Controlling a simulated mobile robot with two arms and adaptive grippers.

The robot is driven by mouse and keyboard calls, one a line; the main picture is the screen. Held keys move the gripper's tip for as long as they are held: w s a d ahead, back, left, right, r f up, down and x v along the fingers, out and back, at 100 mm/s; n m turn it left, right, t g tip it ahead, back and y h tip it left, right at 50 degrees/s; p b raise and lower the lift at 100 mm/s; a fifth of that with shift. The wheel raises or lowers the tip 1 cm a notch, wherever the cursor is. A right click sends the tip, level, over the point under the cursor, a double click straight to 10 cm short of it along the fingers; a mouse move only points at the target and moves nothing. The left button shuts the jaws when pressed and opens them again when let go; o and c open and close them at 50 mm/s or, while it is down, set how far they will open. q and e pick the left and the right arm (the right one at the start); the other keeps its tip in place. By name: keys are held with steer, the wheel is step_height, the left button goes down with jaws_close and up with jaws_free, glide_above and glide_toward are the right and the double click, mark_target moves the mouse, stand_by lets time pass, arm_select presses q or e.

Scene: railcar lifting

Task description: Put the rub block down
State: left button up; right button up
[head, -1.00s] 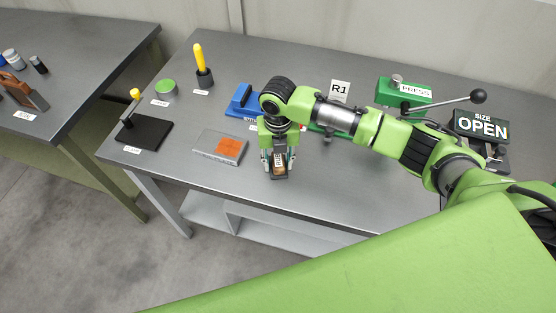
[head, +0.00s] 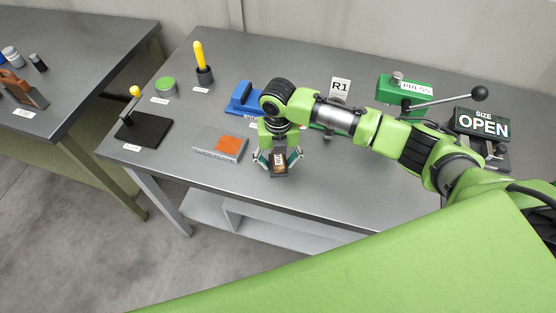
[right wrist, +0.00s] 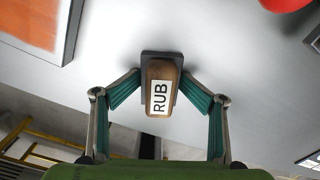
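The rub block (head: 279,170), a brown-topped block on a dark base, is near the front edge of the grey bench. In the right wrist view the block (right wrist: 160,88) shows its white RUB label. My right gripper (head: 279,160) is over the block, its teal-padded fingers spread to either side. The block appears to rest on the bench top. My left gripper is not in view.
A plate with an orange patch (head: 229,144) is just left of the block. A blue fixture (head: 240,100) stands behind. A black stand (head: 144,130) is at left, and a green press (head: 400,92) at right. The bench front right of the block (head: 345,185) is clear.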

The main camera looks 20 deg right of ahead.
mark_target(278, 157)
steer(key=shift+s+f, duration=0.1)
steer(key=shift+s, duration=0.1)
steer(key=shift+w+r, duration=0.1)
steer(key=shift+r, duration=0.4)
steer(key=r+b, duration=0.1)
steer(key=r, duration=1)
steer(key=shift+w+r+b, duration=0.15)
steer(key=shift+w+b, duration=0.05)
steer(key=shift+b, duration=0.2)
steer(key=shift+s+r, duration=0.1)
steer(key=shift+r, duration=0.55)
